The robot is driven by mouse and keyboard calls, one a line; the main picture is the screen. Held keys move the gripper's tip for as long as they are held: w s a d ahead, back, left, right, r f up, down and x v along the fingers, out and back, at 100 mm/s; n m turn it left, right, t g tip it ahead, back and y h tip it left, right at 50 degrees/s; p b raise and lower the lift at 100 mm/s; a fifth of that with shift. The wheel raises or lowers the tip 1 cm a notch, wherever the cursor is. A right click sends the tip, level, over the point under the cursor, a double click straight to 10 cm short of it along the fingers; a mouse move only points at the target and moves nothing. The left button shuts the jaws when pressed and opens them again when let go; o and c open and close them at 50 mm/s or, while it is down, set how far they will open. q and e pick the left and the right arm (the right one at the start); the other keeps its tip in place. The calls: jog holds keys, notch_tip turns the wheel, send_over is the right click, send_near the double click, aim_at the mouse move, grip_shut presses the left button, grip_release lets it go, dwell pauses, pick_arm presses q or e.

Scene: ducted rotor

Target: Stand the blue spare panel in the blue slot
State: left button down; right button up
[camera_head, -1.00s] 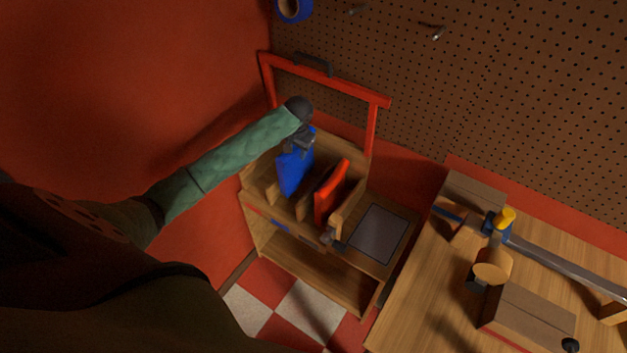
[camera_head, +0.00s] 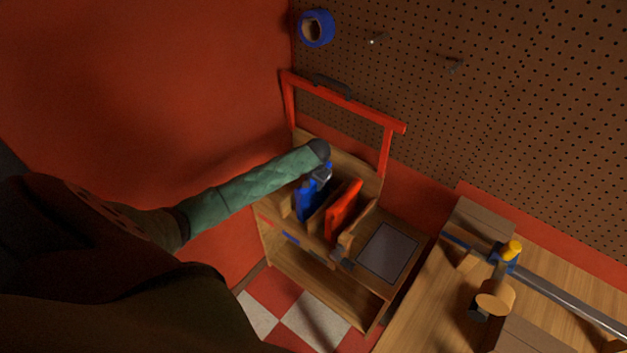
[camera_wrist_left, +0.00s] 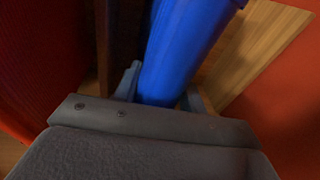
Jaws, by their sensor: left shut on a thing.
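My left gripper (camera_head: 322,174) is shut on the blue spare panel (camera_head: 306,203) near its top end. The panel hangs from it roughly upright among the wooden dividers of the cart's rack (camera_head: 329,252), left of a red panel (camera_head: 343,210). A blue mark (camera_head: 290,238) is on the rack's front edge, just below the blue panel. Whether the panel touches the slot floor is hidden. In the left wrist view the blue panel (camera_wrist_left: 185,45) runs away from between the gripper fingers (camera_wrist_left: 163,97), beside pale wood. My right gripper is not in view.
The cart has a red handle frame (camera_head: 345,102) behind the rack and a grey mat (camera_head: 389,251) to its right. A workbench (camera_head: 425,305) with a clamp-like tool (camera_head: 508,255) stands at right. Blue tape (camera_head: 317,28) hangs on the pegboard.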

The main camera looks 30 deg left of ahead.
pick_arm(q)
jog(key=shift+f, duration=0.1)
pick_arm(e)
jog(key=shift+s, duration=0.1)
pick_arm(q)
jog(key=c, duration=0.8)
grip_release()
jog(key=shift+r, duration=0.25)
jog(key=r+b, duration=0.1)
jog(key=r, duration=0.2)
jog(key=d+r+b, duration=0.1)
jog(key=r, duration=0.3)
jog(key=s+r+b, duration=0.1)
jog(key=r+b, duration=0.1)
jog(key=r, duration=0.1)
jog(key=shift+d+r, duration=0.25)
jog(key=shift+d, duration=0.05)
jog(key=shift+s+r, duration=0.1)
jog(key=shift+r, duration=0.35)
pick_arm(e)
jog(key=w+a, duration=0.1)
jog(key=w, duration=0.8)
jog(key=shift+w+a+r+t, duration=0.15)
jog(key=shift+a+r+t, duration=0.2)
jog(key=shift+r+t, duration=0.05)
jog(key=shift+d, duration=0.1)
